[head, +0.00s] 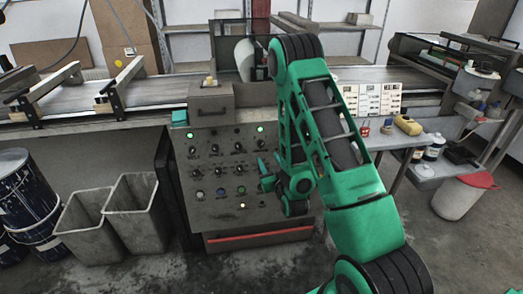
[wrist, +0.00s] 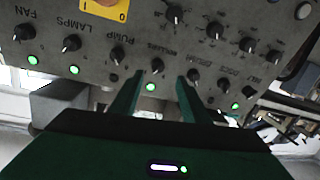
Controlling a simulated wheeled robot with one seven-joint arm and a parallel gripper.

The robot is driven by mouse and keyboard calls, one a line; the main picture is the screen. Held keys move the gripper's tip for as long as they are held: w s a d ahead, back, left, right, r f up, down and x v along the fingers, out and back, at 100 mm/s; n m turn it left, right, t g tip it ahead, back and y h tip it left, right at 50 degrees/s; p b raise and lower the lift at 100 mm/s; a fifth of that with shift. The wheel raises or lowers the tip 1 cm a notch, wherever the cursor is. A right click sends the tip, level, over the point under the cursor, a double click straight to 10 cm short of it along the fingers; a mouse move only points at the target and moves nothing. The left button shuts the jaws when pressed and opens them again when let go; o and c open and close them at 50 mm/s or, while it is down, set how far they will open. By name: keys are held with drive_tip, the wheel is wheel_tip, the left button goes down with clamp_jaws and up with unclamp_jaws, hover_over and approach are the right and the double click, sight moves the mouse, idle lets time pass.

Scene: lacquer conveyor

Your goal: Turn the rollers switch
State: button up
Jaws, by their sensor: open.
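The rollers switch (wrist: 157,66) is a small dark knob on the grey control panel (wrist: 215,15), under the label ROLLERS in the wrist view. A lit green lamp (wrist: 151,87) sits just below it. My gripper (wrist: 160,75) is open, its two green fingers on either side of the switch in the picture. I cannot tell whether they touch it. In the head view my gripper (head: 268,178) is at the right part of the panel (head: 220,205). My arm hides part of the panel there, and I cannot make out the rollers switch in that view.
The fan knob (wrist: 23,32), lamps knob (wrist: 71,43) and pump knob (wrist: 116,54) line up left of the rollers switch. Several other knobs are to its right. A conveyor (head: 75,97) runs behind the panel. Grey bins (head: 90,225) stand left, a side table (head: 385,139) right.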

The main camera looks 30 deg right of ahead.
sight(262, 146)
drive_tip(key=shift+t+h, duration=0.3)
drive_tip(key=shift+t, duration=0.3)
drive_tip(key=w, duration=0.3)
drive_tip(key=w+d, duration=0.1)
drive_tip(key=w, duration=0.5)
drive_tip(key=shift+w+d+f, duration=0.15)
drive_tip(key=shift+d+f, duration=0.1)
drive_tip(key=shift+d, duration=0.1)
drive_tip(key=c, duration=1.1)
